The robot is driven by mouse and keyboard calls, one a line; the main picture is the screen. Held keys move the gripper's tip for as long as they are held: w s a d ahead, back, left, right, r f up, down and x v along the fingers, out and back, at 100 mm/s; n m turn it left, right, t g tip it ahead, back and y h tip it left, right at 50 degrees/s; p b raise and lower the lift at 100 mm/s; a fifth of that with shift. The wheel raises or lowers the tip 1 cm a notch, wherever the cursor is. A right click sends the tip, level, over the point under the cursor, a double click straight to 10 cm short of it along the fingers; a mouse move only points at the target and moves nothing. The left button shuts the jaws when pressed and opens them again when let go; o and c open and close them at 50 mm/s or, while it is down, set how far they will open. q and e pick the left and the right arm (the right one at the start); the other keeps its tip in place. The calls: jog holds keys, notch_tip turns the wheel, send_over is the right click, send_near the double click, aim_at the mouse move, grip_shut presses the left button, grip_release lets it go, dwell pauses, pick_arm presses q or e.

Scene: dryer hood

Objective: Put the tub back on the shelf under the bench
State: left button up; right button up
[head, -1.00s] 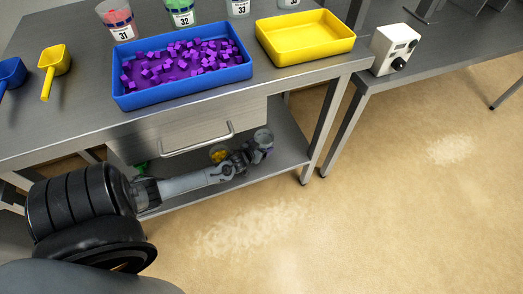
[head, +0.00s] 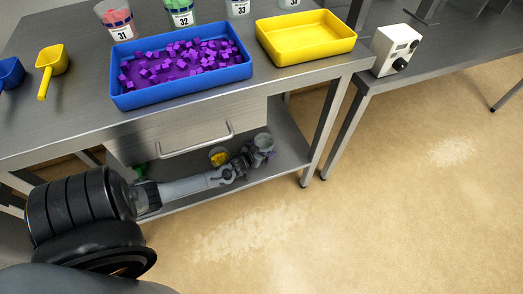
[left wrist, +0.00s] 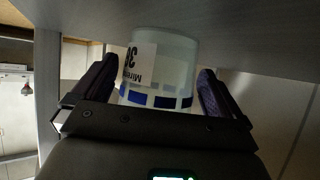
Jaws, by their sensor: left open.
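The clear tub (head: 264,141) is at the right end of the shelf (head: 290,150) under the bench. In the left wrist view the tub (left wrist: 165,62) shows upside down, with a white label and a blue band, its end close against a grey surface. My left gripper (left wrist: 158,80) is open, with one dark finger on each side of the tub. In the head view the left gripper (head: 257,153) reaches in low from the left, and its fingers partly hide the tub. My right gripper is not in view.
Another tub with yellow contents (head: 218,156) stands on the shelf just left of the gripper. A drawer with a handle (head: 197,139) hangs above the arm. A bench leg (head: 326,125) is to the right. A blue tray (head: 185,92) and yellow tray (head: 305,56) are on the bench.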

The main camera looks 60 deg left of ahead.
pick_arm(q)
jog(key=shift+s+d+r+p, duration=0.15)
jog(key=shift+s+r+p, duration=0.15)
jog(key=shift+r+p, duration=0.1)
jog(key=p+v, duration=0.6)
jog(key=v, duration=0.4)
jog(key=s+d+r+m+g+h, duration=0.1)
jog(key=d+r+g+h, duration=0.15)
jog(key=d, duration=0.65)
jog(key=d+r+m+g+h, duration=0.1)
jog(key=d+r, duration=0.3)
jog(key=d, duration=0.5)
jog(key=s+d+r+m+g+h, duration=0.1)
jog(key=s+d+r+m+g, duration=0.1)
jog(key=s+d+r, duration=0.2)
jog(key=s+d+r+m+g+h, duration=0.1)
jog(key=s+d+r+m+g, duration=0.1)
jog(key=d+r, duration=0.5)
notch_tip(320, 180, up, 3)
jog(key=s+m, duration=0.1)
jog(key=s, duration=0.1)
jog(key=shift+s+f, duration=0.2)
jog(key=shift+s, duration=0.2)
